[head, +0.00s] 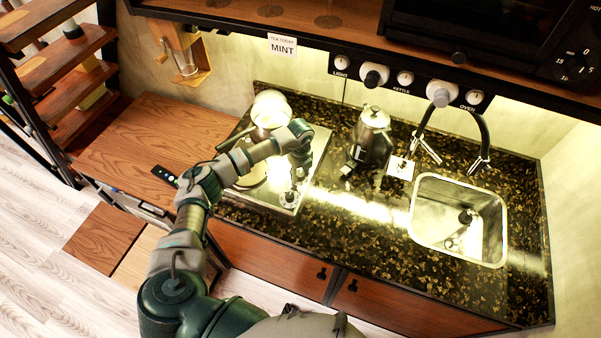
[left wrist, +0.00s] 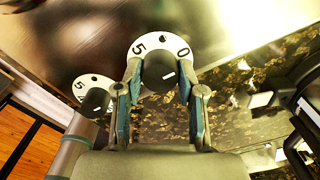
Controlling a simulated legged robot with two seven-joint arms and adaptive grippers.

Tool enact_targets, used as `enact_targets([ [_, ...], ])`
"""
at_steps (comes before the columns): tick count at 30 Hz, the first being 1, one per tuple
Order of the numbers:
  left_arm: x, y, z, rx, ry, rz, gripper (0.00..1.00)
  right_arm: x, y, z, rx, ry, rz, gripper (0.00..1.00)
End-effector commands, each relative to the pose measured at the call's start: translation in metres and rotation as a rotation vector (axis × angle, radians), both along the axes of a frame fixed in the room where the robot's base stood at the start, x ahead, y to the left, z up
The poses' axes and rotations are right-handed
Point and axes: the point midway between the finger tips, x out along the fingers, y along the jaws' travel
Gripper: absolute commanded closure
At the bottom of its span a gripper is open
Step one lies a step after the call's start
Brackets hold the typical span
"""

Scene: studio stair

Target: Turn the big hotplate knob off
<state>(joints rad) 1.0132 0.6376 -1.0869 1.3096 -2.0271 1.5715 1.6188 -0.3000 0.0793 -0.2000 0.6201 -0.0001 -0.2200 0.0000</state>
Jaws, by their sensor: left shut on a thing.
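The steel hotplate (head: 319,158) is set on the dark speckled counter. My left gripper (head: 300,164) reaches over its right side from the left. In the left wrist view my left gripper (left wrist: 161,88) has its two fingers on either side of a black knob (left wrist: 157,68), shut on it. The knob sits on a white dial (left wrist: 144,41) marked 5 and 0. A short white line on the knob lies toward the right, near the 0 side. A second, smaller-looking knob (left wrist: 96,99) with its own dial is at the left, free. My right gripper is not in view.
A steel kettle (head: 371,137) stands right of the hotplate. The sink (head: 425,215) lies further right. A wooden top (head: 150,140) is at the left. A shelf with more knobs overhangs the back.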

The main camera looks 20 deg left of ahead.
Motion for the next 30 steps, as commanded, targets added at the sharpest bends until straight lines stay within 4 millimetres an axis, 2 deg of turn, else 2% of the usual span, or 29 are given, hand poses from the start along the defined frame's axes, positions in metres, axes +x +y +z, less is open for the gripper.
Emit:
enact_targets([
  [1, 0.005, 0.002, 0.006, 0.001, -0.019, 0.006, 0.96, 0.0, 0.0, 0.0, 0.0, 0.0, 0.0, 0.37],
  [6, 0.005, 0.002, 0.006, 0.001, -0.018, 0.005, 0.96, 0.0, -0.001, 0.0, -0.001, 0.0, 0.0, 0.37],
  [7, 0.005, 0.002, 0.006, 0.001, -0.018, 0.005, 0.56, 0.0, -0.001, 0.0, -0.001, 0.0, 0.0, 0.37],
  [9, 0.005, 0.002, 0.005, 0.001, -0.017, 0.004, 0.39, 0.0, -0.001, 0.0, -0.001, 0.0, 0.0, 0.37],
  [10, 0.004, 0.002, 0.005, 0.001, -0.015, 0.004, 0.36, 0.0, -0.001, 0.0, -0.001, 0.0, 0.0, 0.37],
  [18, 0.001, 0.001, 0.003, 0.001, -0.007, 0.001, 0.36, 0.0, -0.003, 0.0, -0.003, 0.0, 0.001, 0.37],
  [21, 0.001, 0.001, 0.008, 0.001, -0.007, 0.0, 0.36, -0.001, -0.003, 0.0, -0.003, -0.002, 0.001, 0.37],
  [26, 0.003, 0.001, 0.035, 0.001, -0.01, 0.0, 0.36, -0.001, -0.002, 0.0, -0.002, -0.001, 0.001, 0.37],
  [30, 0.003, 0.002, 0.067, 0.0, -0.009, 0.0, 0.36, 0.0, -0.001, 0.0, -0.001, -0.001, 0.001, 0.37],
])
